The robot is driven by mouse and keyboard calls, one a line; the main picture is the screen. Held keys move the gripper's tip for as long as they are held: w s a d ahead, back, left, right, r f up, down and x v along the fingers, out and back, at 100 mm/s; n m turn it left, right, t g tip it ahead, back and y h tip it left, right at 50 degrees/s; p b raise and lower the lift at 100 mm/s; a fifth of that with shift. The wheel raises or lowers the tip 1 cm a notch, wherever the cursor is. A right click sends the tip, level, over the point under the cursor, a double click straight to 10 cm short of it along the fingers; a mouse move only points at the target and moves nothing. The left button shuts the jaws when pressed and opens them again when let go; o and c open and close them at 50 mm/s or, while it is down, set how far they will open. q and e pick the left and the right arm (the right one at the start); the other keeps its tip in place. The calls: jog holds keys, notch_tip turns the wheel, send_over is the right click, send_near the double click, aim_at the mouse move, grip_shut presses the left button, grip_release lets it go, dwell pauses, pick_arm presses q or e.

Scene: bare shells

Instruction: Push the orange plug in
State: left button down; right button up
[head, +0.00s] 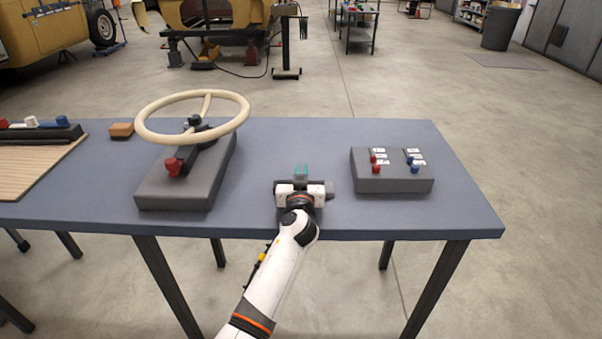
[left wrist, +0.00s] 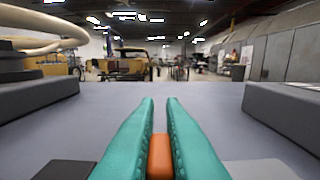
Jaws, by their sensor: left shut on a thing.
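My left gripper (head: 300,172) is low over the front middle of the blue-grey table. Its teal fingers (left wrist: 160,102) point away from me and are shut on an orange plug (left wrist: 160,157), seen between them in the left wrist view. In the head view the gripper body hides the plug. A dark grey part (head: 330,186) shows just right of the gripper; I cannot tell whether it is a socket housing or whether the plug touches it. My right gripper is not in view.
The table (head: 270,135) bears a cream steering wheel (head: 240,110) on a grey block (head: 160,192) at left. A grey box (head: 395,185) with red and blue knobs stands at right. A small tan block (head: 121,130) lies far left. Table space beyond the gripper is clear.

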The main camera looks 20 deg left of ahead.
pick_arm(q)
jog(key=a, duration=0.1)
jog(key=s+a, duration=0.1)
jog(key=a, duration=0.1)
jog(key=shift+a, duration=0.15)
jog(key=shift+w, duration=0.1)
jog(key=c, duration=1.7)
grip_release()
jog(key=shift+o, duration=0.9)
jog(key=shift+a, duration=0.15)
